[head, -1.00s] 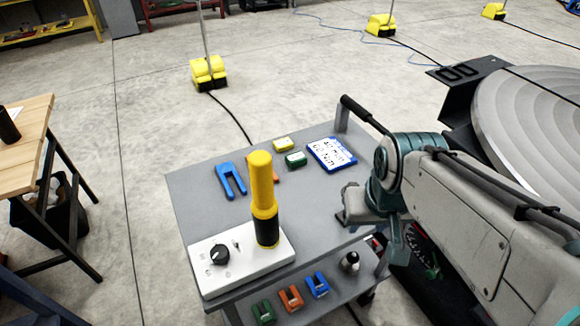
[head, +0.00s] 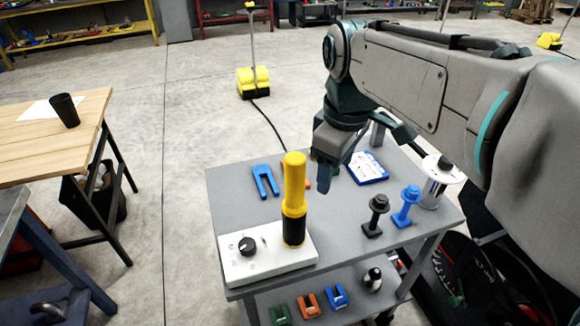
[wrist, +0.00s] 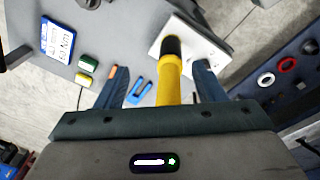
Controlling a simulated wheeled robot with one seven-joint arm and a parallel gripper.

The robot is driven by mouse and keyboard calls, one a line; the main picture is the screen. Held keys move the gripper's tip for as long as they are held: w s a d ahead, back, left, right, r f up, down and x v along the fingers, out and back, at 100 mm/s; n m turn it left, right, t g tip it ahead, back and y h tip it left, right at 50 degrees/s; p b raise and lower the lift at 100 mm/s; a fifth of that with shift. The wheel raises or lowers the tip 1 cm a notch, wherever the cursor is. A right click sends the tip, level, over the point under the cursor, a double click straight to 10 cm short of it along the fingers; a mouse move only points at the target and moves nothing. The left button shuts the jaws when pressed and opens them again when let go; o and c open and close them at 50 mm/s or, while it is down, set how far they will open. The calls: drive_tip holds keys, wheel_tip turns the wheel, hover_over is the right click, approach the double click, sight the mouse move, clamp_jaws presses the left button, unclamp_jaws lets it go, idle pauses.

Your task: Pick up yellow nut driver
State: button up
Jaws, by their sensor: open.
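The yellow nut driver (head: 294,186) stands upright on a white box with a dial (head: 262,262), near the table's front left. It has a yellow shaft and a black lower end. My gripper (head: 324,194) is to its right in the head view, pointing down over the table, empty. In the wrist view the open fingers (wrist: 160,68) frame the nut driver (wrist: 171,75) at left and right. I cannot tell whether it is between them or still below; no contact shows.
On the grey table (head: 235,205) are a blue forked piece (head: 265,181), a blue-edged label card (head: 367,168), a black knobbed post (head: 375,214), a blue one (head: 406,205) and a white spool (head: 438,182). Green (wrist: 88,63) and yellow blocks (wrist: 83,79) show in the wrist view. Coloured clips lie on the lower shelf.

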sight(295, 174)
drive_tip(key=w+a+r+n, duration=0.1)
drive_tip(key=a+r+n, duration=0.1)
drive_tip(key=w+a+r+n+g, duration=0.1)
drive_tip(key=a+r+n, duration=0.1)
drive_tip(key=r+n, duration=0.1)
drive_tip(key=w+a+r+n, duration=0.2)
drive_tip(key=n, duration=0.1)
drive_tip(key=shift+r, duration=0.15)
drive_tip(key=shift+f+n, duration=0.2)
drive_tip(key=shift+n, duration=0.2)
wheel_tip(295, 174, down, 8)
drive_tip(key=shift+a+r, duration=0.1)
drive_tip(key=shift+r, duration=0.05)
drive_tip(key=shift+w+a+f+p, duration=0.15)
drive_tip(key=shift+w+f+p, duration=0.05)
drive_tip(key=shift+f, duration=1.15)
drive_tip(key=shift+w+a+f+p, duration=0.1)
drive_tip(key=shift+w+f+p, duration=0.1)
drive_tip(key=shift+f, duration=1.15)
drive_tip(key=c, duration=1.2)
